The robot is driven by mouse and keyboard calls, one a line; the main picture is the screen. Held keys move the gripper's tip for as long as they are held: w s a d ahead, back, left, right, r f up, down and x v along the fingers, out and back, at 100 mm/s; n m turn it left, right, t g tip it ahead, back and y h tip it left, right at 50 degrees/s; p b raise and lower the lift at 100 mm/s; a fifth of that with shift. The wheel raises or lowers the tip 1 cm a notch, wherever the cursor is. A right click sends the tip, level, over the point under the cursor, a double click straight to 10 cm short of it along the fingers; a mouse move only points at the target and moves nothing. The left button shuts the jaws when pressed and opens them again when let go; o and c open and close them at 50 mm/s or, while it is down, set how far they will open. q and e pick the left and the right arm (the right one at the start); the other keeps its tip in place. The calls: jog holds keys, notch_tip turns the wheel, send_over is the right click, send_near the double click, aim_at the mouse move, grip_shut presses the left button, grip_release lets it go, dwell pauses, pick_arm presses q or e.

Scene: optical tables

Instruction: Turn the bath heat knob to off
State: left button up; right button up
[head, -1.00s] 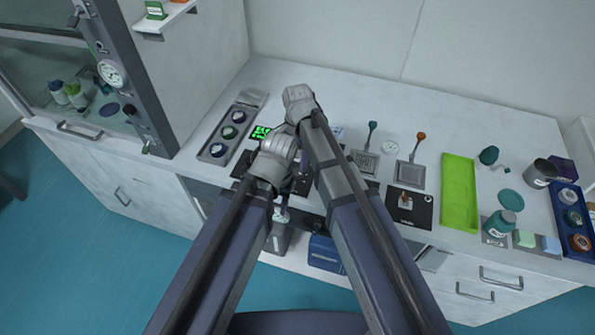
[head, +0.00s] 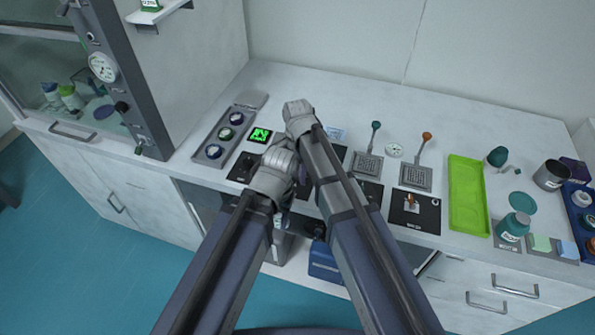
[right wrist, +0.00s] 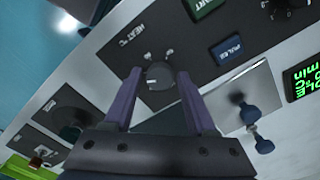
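The bath heat knob (right wrist: 158,76) is a round dark knob with a light mark, on a dark panel (right wrist: 135,45) labelled "HEAT °C" in the right wrist view. My right gripper (right wrist: 160,72) has two purple fingers apart, one on each side of the knob. Small gaps show between knob and fingers, so I see no clear contact. In the head view my forearms cover the knob, and only a bit of purple shows between them. My left gripper is hidden there behind my own arm.
Near the knob are a blue "PULSE" button (right wrist: 230,48), a green-lit display (right wrist: 302,80) and a blue knobbed part (right wrist: 250,113).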

grip_shut()
jog(key=shift+n, duration=0.3)
jog(key=n, duration=0.5)
jog(key=shift+n, duration=0.3)
jog(key=n, duration=1.1)
jog(key=shift+n, duration=0.4)
jog(key=n, duration=0.5)
jog(key=shift+n, duration=0.4)
